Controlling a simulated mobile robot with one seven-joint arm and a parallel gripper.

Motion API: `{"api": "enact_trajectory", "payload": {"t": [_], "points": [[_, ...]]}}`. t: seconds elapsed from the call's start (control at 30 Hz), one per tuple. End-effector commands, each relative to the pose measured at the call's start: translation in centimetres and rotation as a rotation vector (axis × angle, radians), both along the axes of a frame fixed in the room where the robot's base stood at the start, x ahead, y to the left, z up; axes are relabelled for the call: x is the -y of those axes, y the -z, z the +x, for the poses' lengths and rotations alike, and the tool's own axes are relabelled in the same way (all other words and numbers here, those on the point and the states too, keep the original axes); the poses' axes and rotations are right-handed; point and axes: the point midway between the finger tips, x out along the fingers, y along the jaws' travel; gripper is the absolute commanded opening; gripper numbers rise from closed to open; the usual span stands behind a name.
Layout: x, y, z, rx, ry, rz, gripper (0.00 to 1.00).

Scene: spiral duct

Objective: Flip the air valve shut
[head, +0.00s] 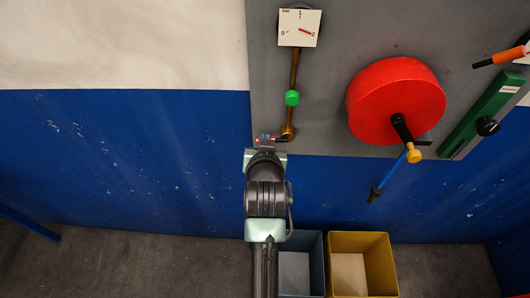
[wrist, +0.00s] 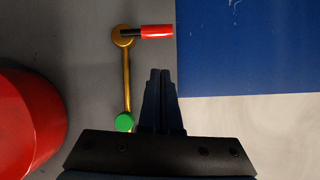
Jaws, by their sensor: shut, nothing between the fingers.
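The air valve (head: 288,132) is a brass fitting at the lower end of a brass pipe on the grey panel. It also shows in the wrist view (wrist: 122,38). Its lever has a red grip (wrist: 157,31) and sticks out sideways, across the pipe's line: left in the head view, right in the wrist view. My gripper (head: 265,144) is shut and empty, close to the lever in the head view. In the wrist view its fingertips (wrist: 160,73) appear below the red grip with a gap in the picture. Contact cannot be told.
A green knob (head: 292,98) sits on the pipe, below a gauge (head: 300,27) whose red needle is near 2. A red wheel (head: 395,100) with a crank stands to the right. A green slotted plate (head: 487,109) is farther right. Blue (head: 301,244) and yellow (head: 362,239) bins stand below.

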Motion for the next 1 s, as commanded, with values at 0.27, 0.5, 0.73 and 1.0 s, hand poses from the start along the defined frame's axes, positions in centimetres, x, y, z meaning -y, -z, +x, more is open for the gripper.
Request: {"api": "enact_trajectory", "payload": {"t": [0.27,0.5,0.73,1.0], "points": [[0.1,-1.9,-3.8,0.003,0.000,0.000,0.00],[0.1,-3.1,-5.8,0.002,0.000,0.000,0.00],[0.1,-3.5,-6.3,0.001,0.000,0.000,0.00],[0.1,-3.5,-6.3,0.001,0.000,0.000,0.00]]}}
